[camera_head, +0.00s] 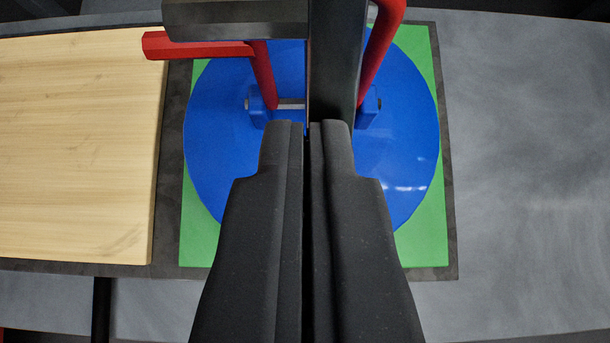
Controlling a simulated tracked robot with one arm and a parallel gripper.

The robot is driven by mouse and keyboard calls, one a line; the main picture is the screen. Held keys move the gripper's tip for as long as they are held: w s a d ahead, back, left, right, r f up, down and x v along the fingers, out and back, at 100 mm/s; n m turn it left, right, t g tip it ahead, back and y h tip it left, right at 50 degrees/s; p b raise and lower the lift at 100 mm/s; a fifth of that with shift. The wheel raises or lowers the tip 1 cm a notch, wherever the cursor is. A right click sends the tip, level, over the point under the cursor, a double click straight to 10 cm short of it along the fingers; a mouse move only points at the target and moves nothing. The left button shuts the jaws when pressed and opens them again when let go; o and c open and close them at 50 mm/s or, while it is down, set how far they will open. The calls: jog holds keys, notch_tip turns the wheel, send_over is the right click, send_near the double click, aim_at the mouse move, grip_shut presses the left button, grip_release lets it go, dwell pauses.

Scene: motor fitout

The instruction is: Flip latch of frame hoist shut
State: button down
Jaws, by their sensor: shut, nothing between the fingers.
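My gripper (306,128) is shut and empty, its two dark fingers pointing up the picture over a blue disc (220,150). A red bent lever (262,75) rises from the disc on the left, with a short arm sticking out to the left. A second red bar (378,45) rises on the right and leaves the top of the picture. Both reach down near blue brackets (367,108) with a pin (290,103) between them. A dark upright bar (333,55) stands between the red bars, just beyond my fingertips; I cannot tell whether they touch. My fingers hide the disc's lower middle.
The disc lies on a green square plate (200,245) with a dark border (447,200). A light wooden board (80,150) lies to the left. A dark block (235,20) crosses the top, left of the upright bar. The grey surface (530,150) on the right is clear.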

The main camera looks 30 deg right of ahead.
jog(key=shift+r, duration=0.1)
jog(key=shift+w+d+r, duration=0.3)
jog(key=shift+w+d, duration=0.1)
jog(key=shift+w, duration=0.05)
dwell(0.4)
